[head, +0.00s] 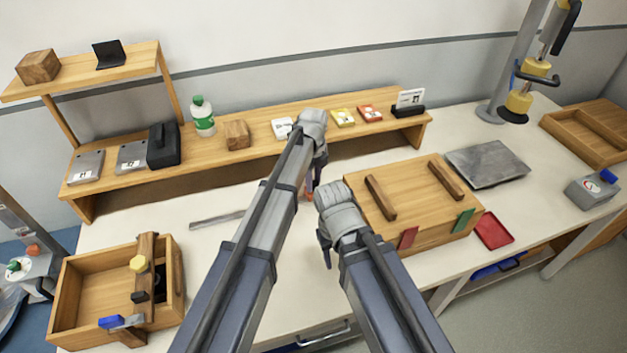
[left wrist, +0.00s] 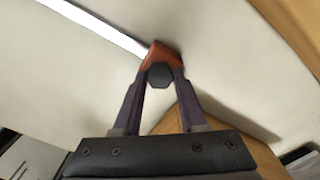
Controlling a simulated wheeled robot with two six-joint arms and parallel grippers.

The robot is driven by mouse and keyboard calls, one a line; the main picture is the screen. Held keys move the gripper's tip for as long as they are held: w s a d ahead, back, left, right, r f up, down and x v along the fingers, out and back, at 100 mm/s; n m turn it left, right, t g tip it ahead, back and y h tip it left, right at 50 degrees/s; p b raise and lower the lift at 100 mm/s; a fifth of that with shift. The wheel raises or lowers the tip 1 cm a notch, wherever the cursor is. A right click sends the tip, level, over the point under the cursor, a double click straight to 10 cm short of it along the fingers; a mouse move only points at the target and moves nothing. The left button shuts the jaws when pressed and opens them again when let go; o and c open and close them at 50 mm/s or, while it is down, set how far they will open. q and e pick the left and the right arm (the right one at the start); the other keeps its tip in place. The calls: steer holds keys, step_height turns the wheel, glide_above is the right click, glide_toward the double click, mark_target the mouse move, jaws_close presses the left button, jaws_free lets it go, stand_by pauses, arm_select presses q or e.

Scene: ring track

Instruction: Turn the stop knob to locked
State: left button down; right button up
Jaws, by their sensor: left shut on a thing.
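In the left wrist view, the fingertips of my left gripper (left wrist: 160,80) are closed around a dark, many-sided knob (left wrist: 160,75), which looks like the stop knob. A red-brown block (left wrist: 158,52) shows just beyond it, at the end of a pale metal strip (left wrist: 95,25). In the head view, my left gripper (head: 311,187) points down at the table beside the wooden box, and my arm hides the knob. The metal strip (head: 215,219) shows left of that arm. Locked or unlocked marks are not visible. My right gripper (head: 325,250) hangs near the box's front left corner; its fingers are unclear.
The wooden box (head: 410,190) with two bars stands close on the right. A shelf (head: 265,143) with small items runs along the back. An open wooden crate (head: 85,280) stands front left. A red tray (head: 493,230) and a grey plate (head: 487,163) lie right.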

arm_select(q)
steer(key=shift+c, duration=2.2)
jaws_free()
step_height(320, 180, up, 8)
steer(key=p, duration=0.8)
steer(key=shift+f, duration=0.1)
arm_select(e)
step_height(320, 180, up, 8)
steer(key=shift+f, duration=0.15)
